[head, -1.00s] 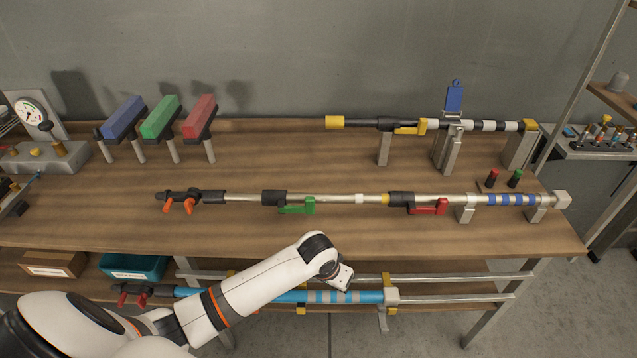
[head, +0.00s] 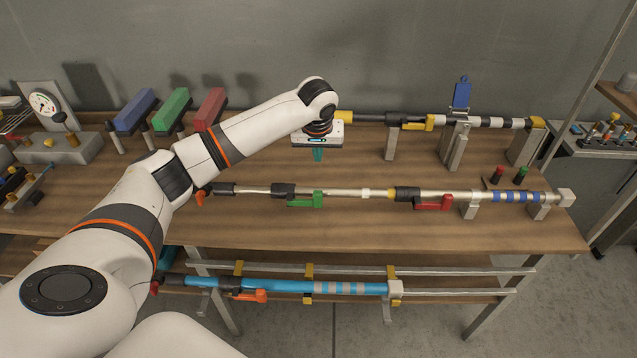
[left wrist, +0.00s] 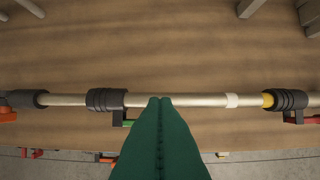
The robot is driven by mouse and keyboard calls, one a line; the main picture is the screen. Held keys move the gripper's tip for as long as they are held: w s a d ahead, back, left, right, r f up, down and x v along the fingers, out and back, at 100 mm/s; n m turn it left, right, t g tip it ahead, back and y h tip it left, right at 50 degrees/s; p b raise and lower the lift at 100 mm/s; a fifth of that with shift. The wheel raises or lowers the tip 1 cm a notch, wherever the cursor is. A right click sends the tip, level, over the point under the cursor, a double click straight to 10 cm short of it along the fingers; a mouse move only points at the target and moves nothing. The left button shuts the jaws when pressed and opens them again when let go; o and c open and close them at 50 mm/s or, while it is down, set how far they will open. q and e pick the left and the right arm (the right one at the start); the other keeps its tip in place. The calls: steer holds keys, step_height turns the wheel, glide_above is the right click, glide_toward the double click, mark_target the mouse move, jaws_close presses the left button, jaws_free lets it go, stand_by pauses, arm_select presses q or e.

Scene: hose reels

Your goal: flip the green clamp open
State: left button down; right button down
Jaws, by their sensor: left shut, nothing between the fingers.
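The green clamp (head: 306,201) is a small lever under the black collar (head: 284,190) on the middle metal pole. It lies along the pole with its tab at the right end. In the left wrist view only a sliver of the green clamp (left wrist: 127,123) shows beside my fingers. My left gripper (head: 318,156) has green fingers pointing down over the table, behind the pole and apart from the clamp in the head view. Its fingers (left wrist: 160,100) are pressed together and empty, and they hide part of the pole in the wrist view. My right gripper is not in view.
A red clamp (head: 434,203) sits further right on the same pole. A back pole carries a yellow clamp (head: 416,124) and a blue tag (head: 461,94). A blue pole (head: 345,287) lies below the table edge. Blue, green and red blocks stand at back left.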

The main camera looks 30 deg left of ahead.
arm_select(q)
steer(key=shift+f, duration=0.1)
step_height(320, 180, down, 9)
steer(key=p, duration=0.4)
steer(key=shift+w+p, duration=0.1)
steer(key=shift+p, duration=0.25)
steer(key=shift+s+d+f, duration=0.15)
steer(key=shift+s+d, duration=0.1)
steer(key=shift+s, duration=0.15)
steer(key=shift+w+f, duration=0.1)
